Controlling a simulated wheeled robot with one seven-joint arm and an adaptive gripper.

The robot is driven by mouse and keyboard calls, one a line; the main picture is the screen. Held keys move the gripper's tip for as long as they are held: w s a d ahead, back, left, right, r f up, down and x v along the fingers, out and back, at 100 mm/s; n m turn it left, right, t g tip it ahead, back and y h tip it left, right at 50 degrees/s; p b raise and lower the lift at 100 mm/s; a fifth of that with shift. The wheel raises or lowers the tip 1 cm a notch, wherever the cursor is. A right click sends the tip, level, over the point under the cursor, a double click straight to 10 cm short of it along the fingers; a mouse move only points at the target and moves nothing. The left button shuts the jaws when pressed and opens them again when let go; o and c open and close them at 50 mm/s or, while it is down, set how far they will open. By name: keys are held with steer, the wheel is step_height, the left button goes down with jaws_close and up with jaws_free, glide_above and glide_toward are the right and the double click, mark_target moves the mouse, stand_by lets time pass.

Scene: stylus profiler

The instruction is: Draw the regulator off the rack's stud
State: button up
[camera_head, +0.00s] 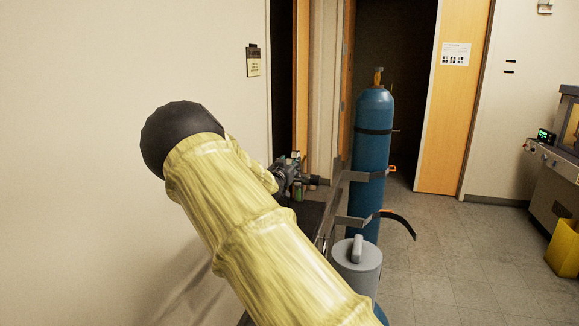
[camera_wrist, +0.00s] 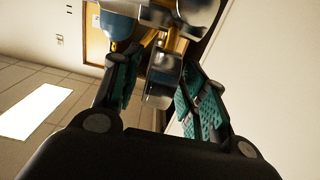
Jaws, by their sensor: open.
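In the wrist view, the shiny metal regulator (camera_wrist: 162,82) with rounded silver parts at the top of the picture lies between the two teal-padded fingers of my gripper (camera_wrist: 158,92). The fingers stand apart on either side of it; I cannot tell whether either one touches it. In the head view my gripper (camera_head: 303,179) is small and dark, beside the grey metal rack (camera_head: 348,175). The regulator cannot be made out clearly there, behind the gripper and my arm. The rack's stud is not clearly visible in either view.
A tall blue gas cylinder (camera_head: 371,150) stands strapped at the rack's right side. A grey lidded canister (camera_head: 357,265) is in front. A pale wall (camera_head: 120,60) is close on the left. Open floor (camera_head: 460,250) lies to the right, with a yellow bin (camera_head: 565,250) and instrument bench (camera_head: 555,180) beyond.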

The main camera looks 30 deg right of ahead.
jaws_close()
steer(key=c, duration=0.6)
jaws_free()
jaws_close()
steer(key=shift+r, duration=0.25)
steer(key=shift+f, duration=0.1)
steer(key=shift+s+a, duration=0.15)
steer(key=shift+a, duration=0.1)
